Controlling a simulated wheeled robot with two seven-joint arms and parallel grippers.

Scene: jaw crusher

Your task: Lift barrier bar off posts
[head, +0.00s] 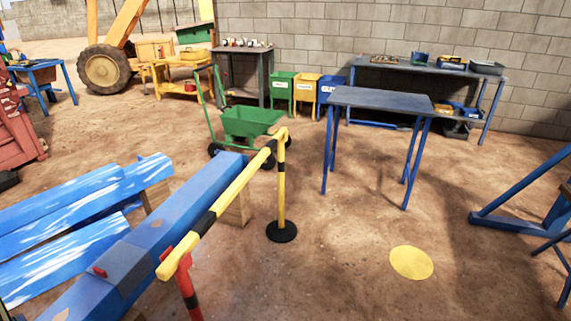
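The barrier bar (235,188) is yellow with black bands. It runs from the near left up to the far right of the lower middle of the head view. Its far end is at the top of a yellow post (281,195) on a round black base (281,232). Its near end is by the top of a red and black post (187,286), whose base is out of frame. The bar appears to rest on both posts. Neither of my grippers can be made out in the head view.
A long blue beam (150,235) lies close along the bar's left side, with blue plates (75,215) further left. A green wheelbarrow (250,122) stands behind the far post. A blue-legged table (378,98) is beyond it. The ground around a yellow disc (411,262) is open.

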